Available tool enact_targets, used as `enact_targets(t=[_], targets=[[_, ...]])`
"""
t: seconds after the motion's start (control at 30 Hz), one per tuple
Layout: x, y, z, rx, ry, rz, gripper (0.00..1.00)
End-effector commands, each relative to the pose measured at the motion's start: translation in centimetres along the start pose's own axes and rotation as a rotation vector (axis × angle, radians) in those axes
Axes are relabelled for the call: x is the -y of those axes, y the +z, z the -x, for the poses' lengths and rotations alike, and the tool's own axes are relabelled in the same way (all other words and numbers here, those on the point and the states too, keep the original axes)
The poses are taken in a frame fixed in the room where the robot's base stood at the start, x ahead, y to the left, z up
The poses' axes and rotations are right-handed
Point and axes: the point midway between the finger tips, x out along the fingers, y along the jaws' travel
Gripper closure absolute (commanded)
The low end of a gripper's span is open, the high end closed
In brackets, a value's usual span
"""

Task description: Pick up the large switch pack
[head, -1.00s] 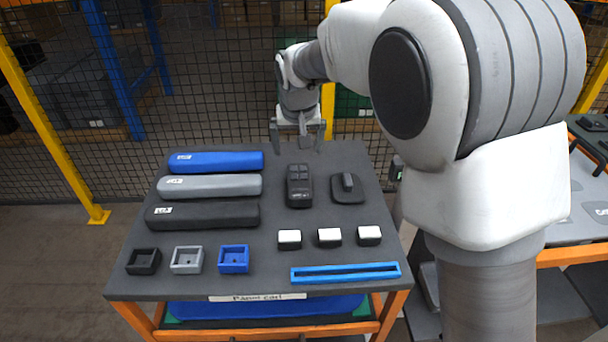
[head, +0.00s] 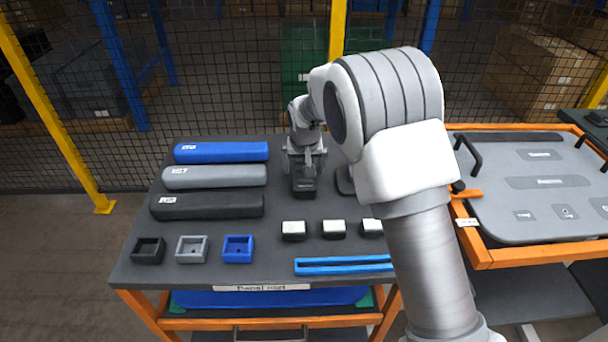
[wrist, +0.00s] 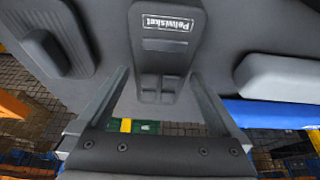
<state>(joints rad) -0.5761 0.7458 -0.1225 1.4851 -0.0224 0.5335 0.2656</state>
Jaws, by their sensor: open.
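The large switch pack is the long dark block (head: 304,188) with several square buttons, lying on the grey cart top right of centre. My gripper (head: 304,168) is over its far part and hides that end in the head view. In the wrist view, the pack (wrist: 165,50) shows its white label and buttons between the two fingers of my open gripper (wrist: 160,78). The fingers lie on either side of it with gaps. I cannot tell how far down they reach.
A smaller dark switch (head: 344,180) sits close on the right, partly behind my arm. Blue (head: 222,152), grey (head: 215,177) and black (head: 207,205) long bars lie left. Small sockets, white-topped blocks and a blue tray (head: 345,265) are nearer. Another cart (head: 545,185) stands right.

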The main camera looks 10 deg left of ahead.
Motion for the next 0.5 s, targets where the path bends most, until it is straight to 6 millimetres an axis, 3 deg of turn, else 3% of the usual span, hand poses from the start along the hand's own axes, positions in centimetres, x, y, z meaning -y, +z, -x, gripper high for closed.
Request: enact_targets(t=[0.17,0.5], targets=[[0.0,0.0,-1.6,0.001,0.0,0.0,0.0],[0.0,0.0,-1.7,0.0,0.0,0.0,0.0]])
